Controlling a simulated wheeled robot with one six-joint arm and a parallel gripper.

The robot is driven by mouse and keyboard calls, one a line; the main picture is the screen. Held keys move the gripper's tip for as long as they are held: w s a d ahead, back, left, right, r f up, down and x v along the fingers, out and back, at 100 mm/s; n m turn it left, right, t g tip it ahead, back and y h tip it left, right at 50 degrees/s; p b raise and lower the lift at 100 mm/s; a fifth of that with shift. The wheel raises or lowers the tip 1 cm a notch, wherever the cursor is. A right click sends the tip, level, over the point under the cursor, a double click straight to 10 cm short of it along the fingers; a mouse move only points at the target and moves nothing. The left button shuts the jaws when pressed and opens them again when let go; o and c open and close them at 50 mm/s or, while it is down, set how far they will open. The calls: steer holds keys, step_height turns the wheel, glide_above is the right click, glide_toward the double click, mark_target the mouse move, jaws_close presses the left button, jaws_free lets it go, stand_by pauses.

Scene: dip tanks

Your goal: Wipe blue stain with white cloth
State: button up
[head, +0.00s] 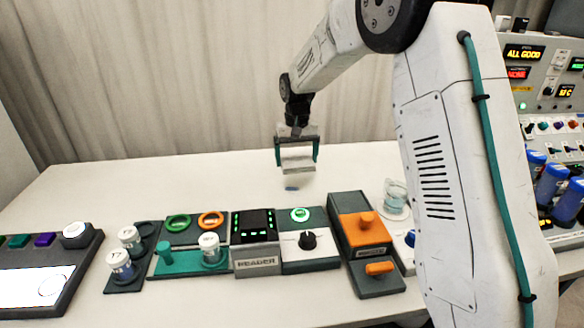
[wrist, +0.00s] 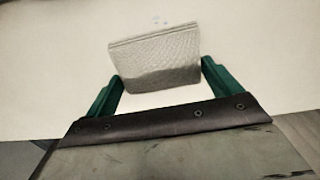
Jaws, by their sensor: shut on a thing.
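My gripper (head: 297,157) is shut on the white cloth (head: 298,166), a pale folded pad between its two green fingers. In the wrist view the cloth (wrist: 155,60) spans the gap between the fingers (wrist: 161,80), with its lower part in shadow. The cloth appears to be held above the table.
A row of devices stands in front: a reader (head: 256,262), a black knob box (head: 308,252) and an orange-topped unit (head: 364,232). A glass beaker (head: 396,194) stands to the right. Capped jars (head: 121,265) stand at left. The table (head: 190,180) behind the devices is clear.

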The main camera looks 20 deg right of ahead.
mark_target(297, 186)
steer(key=shift+d+f, duration=0.1)
steer(key=shift+d, duration=0.4)
steer(key=shift+a+f, duration=0.45)
steer(key=shift+f, duration=3.25)
steer(key=shift+w+a+f, duration=0.1)
steer(key=shift+w+a, duration=0.1)
steer(key=shift+a, duration=0.7)
steer(key=shift+w+a+f, duration=0.1)
steer(key=shift+w+a, duration=0.05)
steer(key=shift+a, duration=0.75)
steer(key=shift+c, duration=0.4)
steer(key=shift+s+d, duration=0.2)
steer(key=shift+d, duration=0.7)
steer(key=shift+s+d, duration=0.15)
steer(key=shift+d, duration=0.75)
step_height(297, 186, up, 2)
steer(key=shift+a+r, duration=0.15)
steer(key=shift+r, duration=2.9)
